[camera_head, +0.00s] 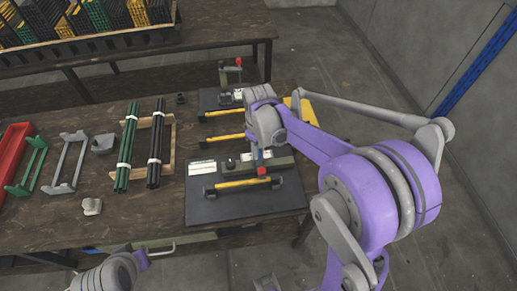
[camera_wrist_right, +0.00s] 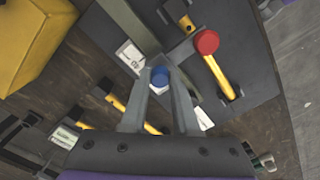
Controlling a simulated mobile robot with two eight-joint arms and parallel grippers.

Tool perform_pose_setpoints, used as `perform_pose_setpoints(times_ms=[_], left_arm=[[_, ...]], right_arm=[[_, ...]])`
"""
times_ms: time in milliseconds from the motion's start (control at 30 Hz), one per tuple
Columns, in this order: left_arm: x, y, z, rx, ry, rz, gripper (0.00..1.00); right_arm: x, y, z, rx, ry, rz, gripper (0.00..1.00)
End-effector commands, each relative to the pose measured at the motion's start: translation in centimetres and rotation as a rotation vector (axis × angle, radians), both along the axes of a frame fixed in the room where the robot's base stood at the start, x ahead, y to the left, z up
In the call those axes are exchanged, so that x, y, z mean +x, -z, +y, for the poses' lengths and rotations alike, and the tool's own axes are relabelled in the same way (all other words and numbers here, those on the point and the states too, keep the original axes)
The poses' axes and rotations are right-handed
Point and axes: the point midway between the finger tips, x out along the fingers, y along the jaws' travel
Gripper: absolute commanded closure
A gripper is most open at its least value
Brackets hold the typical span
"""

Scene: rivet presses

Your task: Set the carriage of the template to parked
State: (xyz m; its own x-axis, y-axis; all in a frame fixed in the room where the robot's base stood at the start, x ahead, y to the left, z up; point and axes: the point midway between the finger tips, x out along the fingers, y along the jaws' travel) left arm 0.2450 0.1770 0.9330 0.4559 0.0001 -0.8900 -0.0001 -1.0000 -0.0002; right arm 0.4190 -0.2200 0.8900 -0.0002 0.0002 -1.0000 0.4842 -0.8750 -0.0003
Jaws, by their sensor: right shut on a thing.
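The near fixture (camera_head: 215,207) is a black plate with a grey-green rail (camera_head: 283,162) and white pieces (camera_head: 201,169) at its left. My right gripper (camera_head: 257,144) reaches down over this rail. In the right wrist view its two fingers (camera_wrist_right: 159,88) are closed around a small blue knob (camera_wrist_right: 160,76), which stands between their tips. Which part carries the knob is largely hidden by the fingers. My left gripper is out of view.
A second fixture with a red-topped lever (camera_head: 238,62) stands behind. Green rods (camera_head: 127,147) and black rods (camera_head: 156,144) lie to the left, near grey and green brackets (camera_head: 27,165) and a red tray (camera_head: 12,145). Bare wood lies at the front left.

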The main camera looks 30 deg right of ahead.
Motion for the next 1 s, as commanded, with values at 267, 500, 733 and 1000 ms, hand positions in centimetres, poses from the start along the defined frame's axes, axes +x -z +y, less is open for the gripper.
perform_pose_setpoints(times_ms=[267,500,733,1000], left_arm=[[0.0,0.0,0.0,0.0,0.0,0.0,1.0],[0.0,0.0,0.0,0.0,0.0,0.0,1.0],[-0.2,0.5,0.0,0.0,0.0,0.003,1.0],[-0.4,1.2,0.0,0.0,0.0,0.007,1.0]], right_arm=[[0.0,0.0,0.0,0.0,0.0,0.0,1.0],[0.0,0.0,0.0,0.0,0.0,0.0,1.0],[-0.9,0.1,-3.4,-0.003,0.007,0.001,1.0],[-2.4,0.0,-8.6,-0.002,0.004,0.0,1.0]])
